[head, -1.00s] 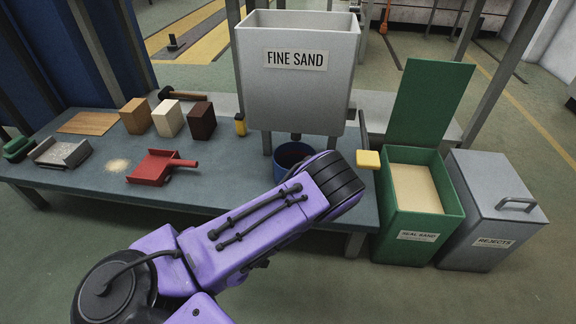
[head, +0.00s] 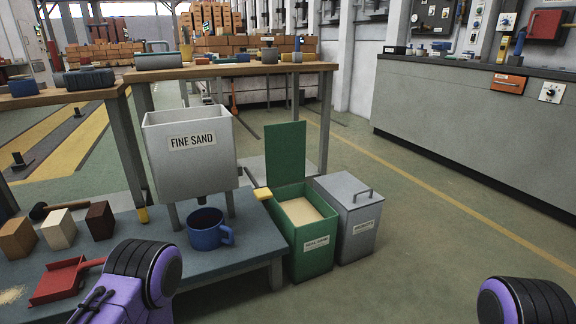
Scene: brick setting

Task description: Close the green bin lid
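The green bin (head: 314,263) stands on the floor at the right end of the low table, with pale sand (head: 301,211) inside. Its green lid (head: 286,153) is open and stands upright at the bin's back edge. Parts of my purple and black arms show at the lower left and lower right, both apart from the bin. Neither gripper's fingers can be seen.
The grey rejects bin (head: 357,232) stands against the green bin's right side. A blue mug (head: 206,230) is on the table (head: 250,248). Floor to the right is clear.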

